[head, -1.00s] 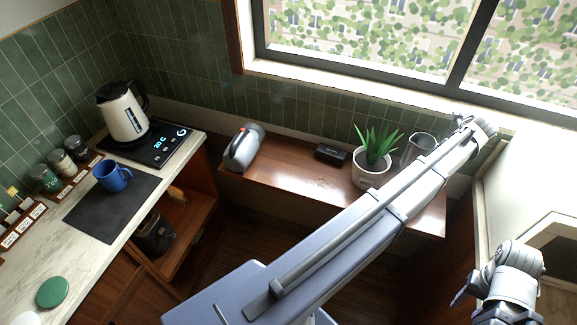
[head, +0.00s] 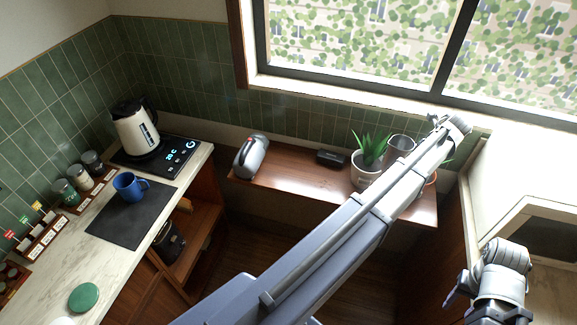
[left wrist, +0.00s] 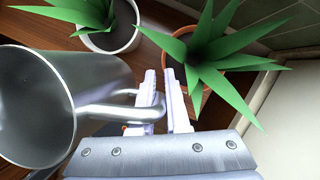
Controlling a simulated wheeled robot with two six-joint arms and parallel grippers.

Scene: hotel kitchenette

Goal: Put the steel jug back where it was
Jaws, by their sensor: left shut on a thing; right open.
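The steel jug (left wrist: 40,100) fills the left side of the left wrist view, its mouth turned toward the camera. My left gripper (left wrist: 158,78) is shut on the jug's handle (left wrist: 110,112). In the head view the jug (head: 402,142) shows beside the white-potted plant (head: 368,152), at the right part of the wooden shelf (head: 292,172). My left arm crosses in front and hides part of the area below it. Whether the jug's base touches the shelf is hidden. My right gripper (head: 461,297) is open and empty at the lower right.
A second plant in a terracotta pot (left wrist: 225,55) stands close to my left gripper. A grey-silver appliance (head: 250,156) and a black box (head: 331,158) stand further left on the shelf. The counter holds a kettle (head: 136,128) and a blue mug (head: 130,186).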

